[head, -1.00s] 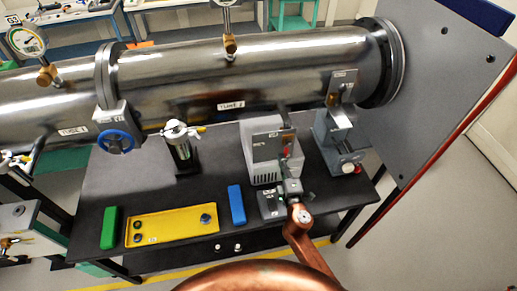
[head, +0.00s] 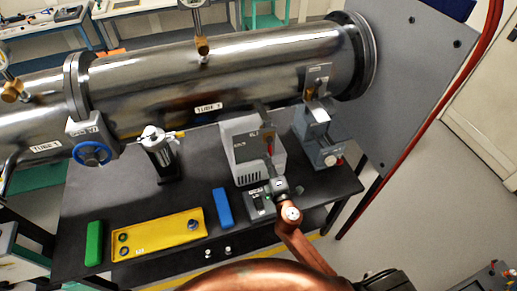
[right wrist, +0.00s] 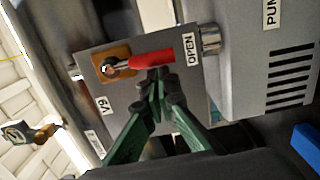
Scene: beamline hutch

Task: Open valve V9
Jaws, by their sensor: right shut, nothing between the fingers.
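Valve V9 sits on a grey plate with a "V9" label and an "OPEN" label (right wrist: 190,50) in the right wrist view. Its red lever (right wrist: 150,60) runs from a brass-coloured body (right wrist: 108,66) toward the "OPEN" label, its outer end close to it. My right gripper (right wrist: 160,84) has green fingers. They are shut with nothing between them, right by the lever's outer half; I cannot tell if they touch it. In the head view my right gripper (head: 270,160) is in front of the grey pump box (head: 243,158), and the valve is small there. My left gripper is out of view.
A long steel tube (head: 200,85) runs behind the black table (head: 85,205). A grey wall panel (head: 410,70) rises at right.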

